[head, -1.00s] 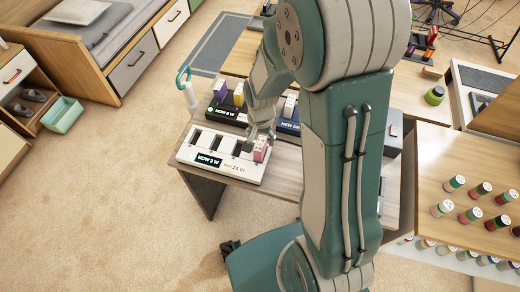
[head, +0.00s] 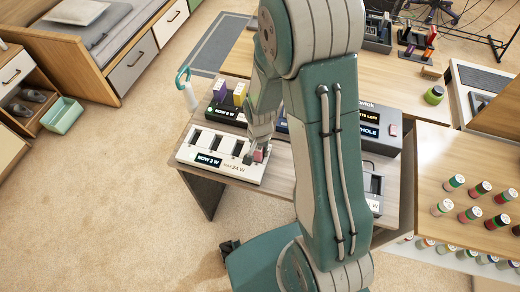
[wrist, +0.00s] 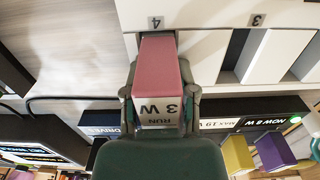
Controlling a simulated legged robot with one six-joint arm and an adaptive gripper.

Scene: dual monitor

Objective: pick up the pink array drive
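The pink array drive (wrist: 158,80) is a box with a light end label reading "RUN 3 W". It sits at slot 4 of the white array (head: 190,155), at the right end of its row. In the head view the drive (head: 259,155) shows only in part below my gripper (head: 256,150). In the wrist view my gripper's fingers (wrist: 160,100) lie along both sides of the drive and appear to touch it. The drive still stands at its slot.
A black array (head: 228,112) behind holds purple (head: 220,88) and yellow (head: 239,93) drives. More dark units (head: 370,125) stand to the right on the desk. A teal-handled white object (head: 188,92) is at the desk's left edge. Several cans stand on the right table (head: 440,175).

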